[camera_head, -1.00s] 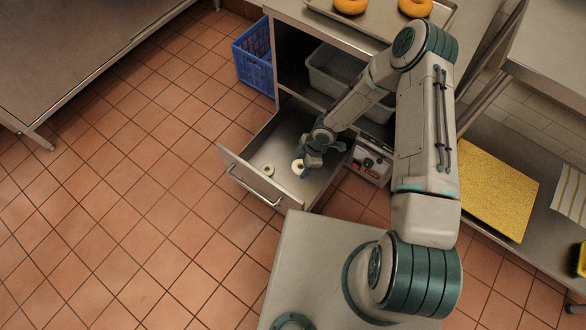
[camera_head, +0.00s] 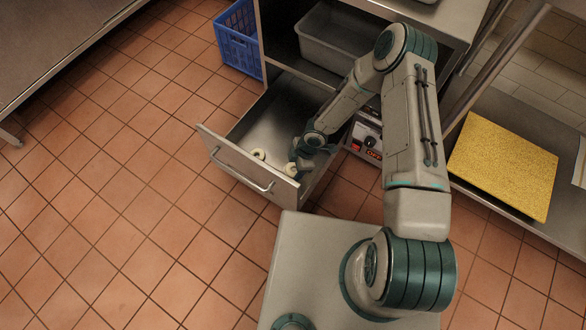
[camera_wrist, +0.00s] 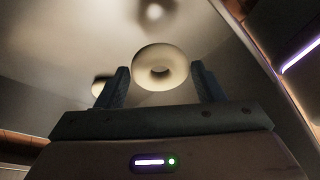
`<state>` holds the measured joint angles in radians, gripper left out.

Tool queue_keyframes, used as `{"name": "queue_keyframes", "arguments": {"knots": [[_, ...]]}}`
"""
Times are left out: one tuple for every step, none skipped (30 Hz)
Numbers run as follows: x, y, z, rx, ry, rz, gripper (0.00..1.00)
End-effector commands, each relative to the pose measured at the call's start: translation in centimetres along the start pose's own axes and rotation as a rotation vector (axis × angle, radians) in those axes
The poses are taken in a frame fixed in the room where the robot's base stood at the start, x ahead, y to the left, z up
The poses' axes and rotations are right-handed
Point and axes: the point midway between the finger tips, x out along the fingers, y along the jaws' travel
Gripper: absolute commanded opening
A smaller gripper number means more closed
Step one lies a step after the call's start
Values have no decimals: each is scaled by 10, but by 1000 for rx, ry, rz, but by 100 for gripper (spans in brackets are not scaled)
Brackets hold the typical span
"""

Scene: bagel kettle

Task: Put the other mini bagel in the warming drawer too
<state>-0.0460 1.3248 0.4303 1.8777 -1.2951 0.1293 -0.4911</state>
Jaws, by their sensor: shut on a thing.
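The warming drawer (camera_head: 272,120) is pulled open below the counter, with its front panel and bar handle towards the floor. One pale mini bagel (camera_head: 258,154) lies in it near the front panel. My gripper (camera_head: 297,164) is inside the drawer, shut on the other mini bagel (camera_head: 290,169), to the right of the first. In the wrist view the held bagel (camera_wrist: 160,67) shows between the two dark fingers, its hole visible. The first bagel (camera_wrist: 101,85) is partly hidden behind the left finger. Whether the held bagel touches the drawer floor I cannot tell.
A grey bin (camera_head: 335,45) stands on the shelf above the drawer. A blue crate (camera_head: 238,40) is left of the cabinet. A control box (camera_head: 368,132) sits right of the drawer. A yellow board (camera_head: 502,165) lies on the right-hand shelf. The tiled floor at left is clear.

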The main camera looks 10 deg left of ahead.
Motion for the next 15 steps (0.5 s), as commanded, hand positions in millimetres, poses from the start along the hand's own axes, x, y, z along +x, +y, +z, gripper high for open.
{"name": "queue_keyframes", "arguments": {"knots": [[15,-1,4,0,0,-2,40],[20,0,6,0,0,-1,40],[26,0,8,0,0,-1,40],[28,0,9,1,0,-1,40],[30,0,10,1,0,0,40],[33,0,11,2,0,0,40],[36,0,11,1,0,0,40],[38,0,12,1,0,-1,40],[44,0,14,0,0,-1,40],[48,0,15,0,0,-1,40],[53,0,16,0,1,-1,40],[59,0,18,1,1,-1,40],[62,0,19,2,1,-2,40],[65,0,20,2,1,-1,40],[66,0,21,1,0,0,40]]}}
